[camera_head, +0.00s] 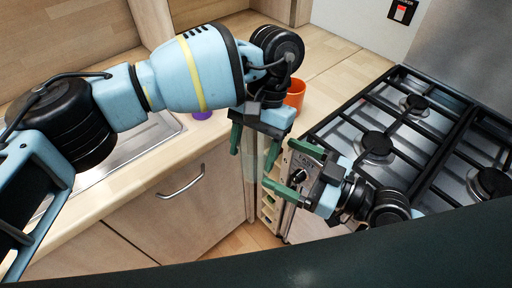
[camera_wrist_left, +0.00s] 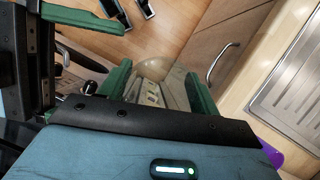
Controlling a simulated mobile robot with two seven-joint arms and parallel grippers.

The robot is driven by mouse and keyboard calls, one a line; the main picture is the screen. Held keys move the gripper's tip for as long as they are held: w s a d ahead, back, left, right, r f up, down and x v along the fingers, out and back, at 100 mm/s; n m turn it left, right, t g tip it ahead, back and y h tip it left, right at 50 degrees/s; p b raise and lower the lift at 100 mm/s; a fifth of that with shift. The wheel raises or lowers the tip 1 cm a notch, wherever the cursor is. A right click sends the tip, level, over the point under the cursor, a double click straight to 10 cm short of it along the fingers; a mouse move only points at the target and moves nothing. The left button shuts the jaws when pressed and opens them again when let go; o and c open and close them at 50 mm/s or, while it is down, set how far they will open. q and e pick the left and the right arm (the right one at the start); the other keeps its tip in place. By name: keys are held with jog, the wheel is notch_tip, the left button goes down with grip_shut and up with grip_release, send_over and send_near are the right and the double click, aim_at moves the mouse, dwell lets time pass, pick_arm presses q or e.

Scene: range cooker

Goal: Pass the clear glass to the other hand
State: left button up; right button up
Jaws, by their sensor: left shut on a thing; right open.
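The clear glass (camera_head: 250,178) is see-through and hard to make out; it hangs between the fingers of my left gripper (camera_head: 251,160), in front of the counter edge. In the left wrist view the glass (camera_wrist_left: 154,68) shows faintly between the two green fingers of the left gripper (camera_wrist_left: 158,80), which is shut on it. My right gripper (camera_head: 278,164) is open, just right of the glass, with its fingers pointing left towards it. I cannot tell whether the right fingers touch the glass.
An orange cup (camera_head: 295,93) stands on the counter behind my left gripper. A purple item (camera_head: 202,115) is beside the sink (camera_head: 92,172). The range cooker (camera_head: 375,145) with black grates is on the right. Cabinet doors with a handle (camera_head: 181,184) are below the counter.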

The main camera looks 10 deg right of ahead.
aim_at(255, 150)
jog(key=shift+x, duration=3.8)
jog(key=c, duration=1.1)
pick_arm(q)
jog(key=o, duration=1.2)
pick_arm(e)
jog(key=shift+c, duration=0.5)
pick_arm(q)
jog(key=shift+d, duration=0.1)
jog(key=shift+r, duration=0.1)
jog(key=v, duration=1.2)
